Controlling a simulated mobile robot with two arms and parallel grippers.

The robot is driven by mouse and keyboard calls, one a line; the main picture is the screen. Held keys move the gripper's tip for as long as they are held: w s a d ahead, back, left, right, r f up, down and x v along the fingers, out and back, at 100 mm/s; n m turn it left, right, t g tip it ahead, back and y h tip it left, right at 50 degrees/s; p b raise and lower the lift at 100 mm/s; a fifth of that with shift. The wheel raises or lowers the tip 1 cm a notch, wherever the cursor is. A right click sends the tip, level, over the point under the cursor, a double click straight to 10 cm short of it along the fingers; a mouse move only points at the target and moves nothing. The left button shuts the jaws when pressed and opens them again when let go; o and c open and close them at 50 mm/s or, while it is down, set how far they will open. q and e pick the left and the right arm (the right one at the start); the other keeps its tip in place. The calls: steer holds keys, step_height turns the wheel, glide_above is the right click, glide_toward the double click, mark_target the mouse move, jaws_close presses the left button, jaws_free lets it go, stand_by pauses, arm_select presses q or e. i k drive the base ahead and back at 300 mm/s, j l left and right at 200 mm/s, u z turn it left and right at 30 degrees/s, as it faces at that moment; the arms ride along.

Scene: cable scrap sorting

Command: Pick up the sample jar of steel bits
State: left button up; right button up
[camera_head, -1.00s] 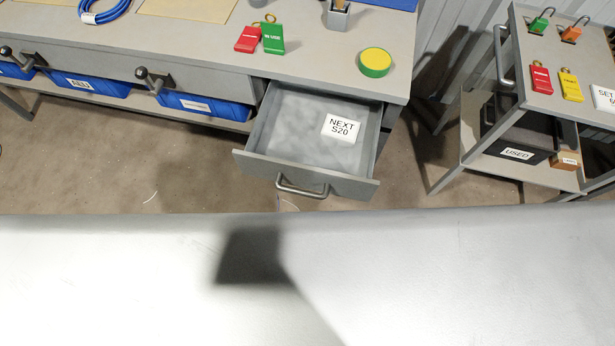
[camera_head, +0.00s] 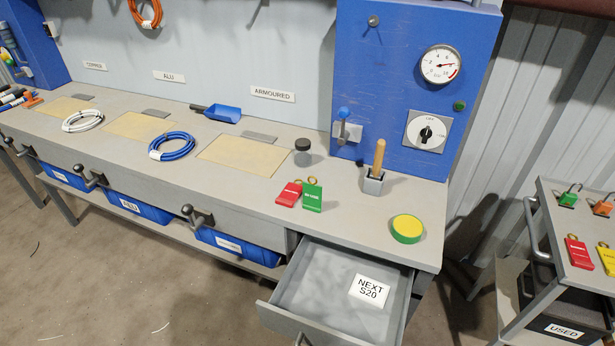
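A small grey jar with a dark lid (camera_head: 302,152) stands upright on the bench top, just right of the rightmost tan mat. No label on it is readable and its contents are too small to make out. It is the only jar-like thing I see. Neither of my grippers is in view.
Red and green tags (camera_head: 301,196) lie in front of the jar. A holder with a wooden handle (camera_head: 373,181) and a green-yellow disc (camera_head: 407,229) are to its right. A blue scoop (camera_head: 222,113) lies left. The drawer (camera_head: 318,288) is open, holding a "NEXT S20" card (camera_head: 369,291).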

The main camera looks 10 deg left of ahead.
mark_target(302, 151)
steer(key=i+j+z, duration=0.15)
steer(key=j+z, duration=1.3)
